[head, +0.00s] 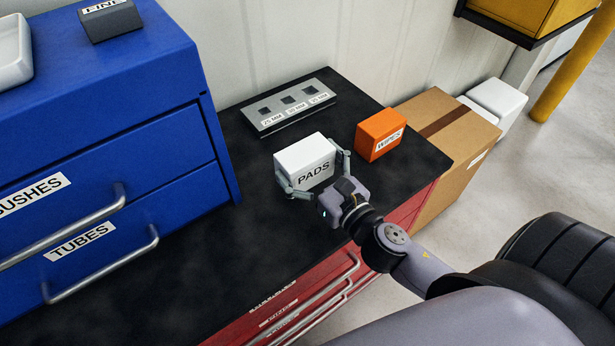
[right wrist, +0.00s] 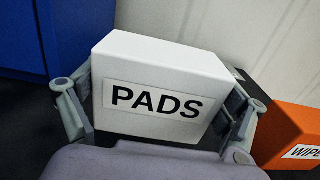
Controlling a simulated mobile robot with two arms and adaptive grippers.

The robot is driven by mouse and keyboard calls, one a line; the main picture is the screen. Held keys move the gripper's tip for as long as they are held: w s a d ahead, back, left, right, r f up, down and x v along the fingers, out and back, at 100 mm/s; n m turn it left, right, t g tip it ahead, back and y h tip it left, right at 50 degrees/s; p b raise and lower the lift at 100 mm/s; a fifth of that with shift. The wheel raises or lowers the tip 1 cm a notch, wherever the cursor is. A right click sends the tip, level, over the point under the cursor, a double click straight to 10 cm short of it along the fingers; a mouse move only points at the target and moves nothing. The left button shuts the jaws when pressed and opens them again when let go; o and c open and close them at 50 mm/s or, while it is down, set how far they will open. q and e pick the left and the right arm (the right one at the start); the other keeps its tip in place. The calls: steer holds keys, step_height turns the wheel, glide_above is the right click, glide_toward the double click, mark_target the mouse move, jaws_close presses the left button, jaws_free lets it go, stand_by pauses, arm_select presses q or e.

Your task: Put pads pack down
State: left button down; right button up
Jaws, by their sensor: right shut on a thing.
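The pads pack (head: 304,157) is a white box with a black "PADS" label, over the black worktop (head: 225,263) in the head view. My right gripper (head: 313,177) is shut on it, with one finger on each side. In the right wrist view the pads pack (right wrist: 158,75) sits upright between both fingers, label facing the camera. Its underside is hard to see, so I cannot tell whether it touches the worktop. My left gripper is not in view.
An orange wipes box (head: 372,132) stands close to the right of the pack. A grey plate with square holes (head: 281,122) lies behind. A blue drawer cabinet (head: 172,62) stands left. A cardboard box (head: 413,108) is beyond the worktop's right edge. The worktop's front left is clear.

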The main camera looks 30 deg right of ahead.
mark_target(313, 182)
step_height(313, 182, down, 3)
steer(key=shift+r+b, duration=0.1)
steer(key=shift+b, duration=0.45)
steer(key=shift+f, duration=0.6)
steer(key=o, duration=1)
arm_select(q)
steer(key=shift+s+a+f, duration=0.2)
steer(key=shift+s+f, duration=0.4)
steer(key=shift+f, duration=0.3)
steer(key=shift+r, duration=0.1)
arm_select(e)
steer(key=shift+r, duration=0.15)
